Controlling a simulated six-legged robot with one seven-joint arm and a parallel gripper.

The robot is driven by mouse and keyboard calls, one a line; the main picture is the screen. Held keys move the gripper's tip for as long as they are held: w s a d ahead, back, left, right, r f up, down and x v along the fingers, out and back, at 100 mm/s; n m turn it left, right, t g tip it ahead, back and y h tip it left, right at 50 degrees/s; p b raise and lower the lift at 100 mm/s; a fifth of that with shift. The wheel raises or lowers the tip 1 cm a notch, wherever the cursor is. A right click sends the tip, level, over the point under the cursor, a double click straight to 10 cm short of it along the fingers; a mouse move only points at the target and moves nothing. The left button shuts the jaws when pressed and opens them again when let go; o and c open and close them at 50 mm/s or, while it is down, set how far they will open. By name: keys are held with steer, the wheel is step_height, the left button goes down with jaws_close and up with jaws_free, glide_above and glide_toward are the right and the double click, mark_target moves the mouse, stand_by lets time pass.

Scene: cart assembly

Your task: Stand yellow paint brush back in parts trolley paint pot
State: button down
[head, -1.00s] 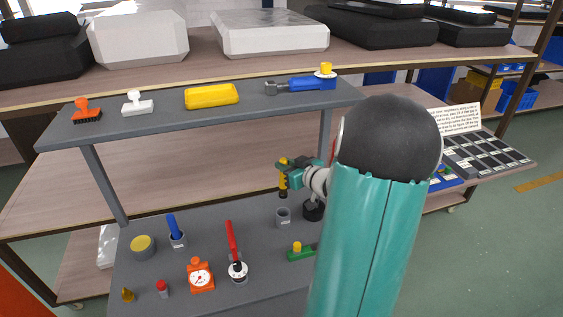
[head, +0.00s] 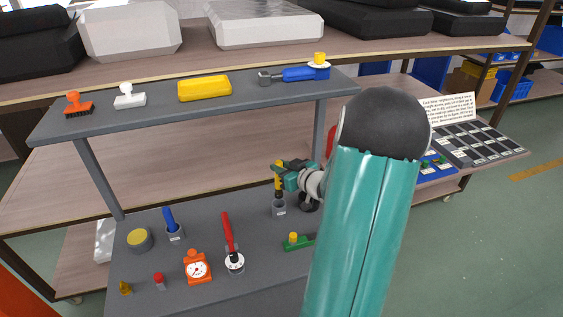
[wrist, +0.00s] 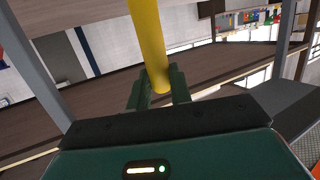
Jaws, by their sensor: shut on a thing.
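The yellow paint brush (head: 278,171) is upright in my gripper (head: 280,178), above the lower shelf of the grey parts trolley (head: 262,245). The small grey paint pot (head: 279,209) with a white label is directly below. The brush's lower end reaches the pot's mouth and looks to be inside it; whether it touches the bottom is hidden. In the wrist view my gripper (wrist: 160,88) has its two green fingers shut around the yellow handle (wrist: 148,40).
A red-handled tool (head: 228,232), an orange dial gauge (head: 197,267) and a green block (head: 295,242) are nearby. The upper shelf (head: 150,112) overhangs behind. A dark round item (head: 309,204) is close right of the pot.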

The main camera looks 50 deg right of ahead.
steer(key=shift+w+f, duration=0.1)
steer(key=shift+f, duration=3.35)
steer(key=c, duration=1.2)
jaws_free()
steer(key=v, duration=1.3)
steer(key=shift+s+a+r, duration=0.1)
steer(key=shift+s+r, duration=0.05)
steer(key=shift+s, duration=0.25)
steer(key=shift+s, duration=0.1)
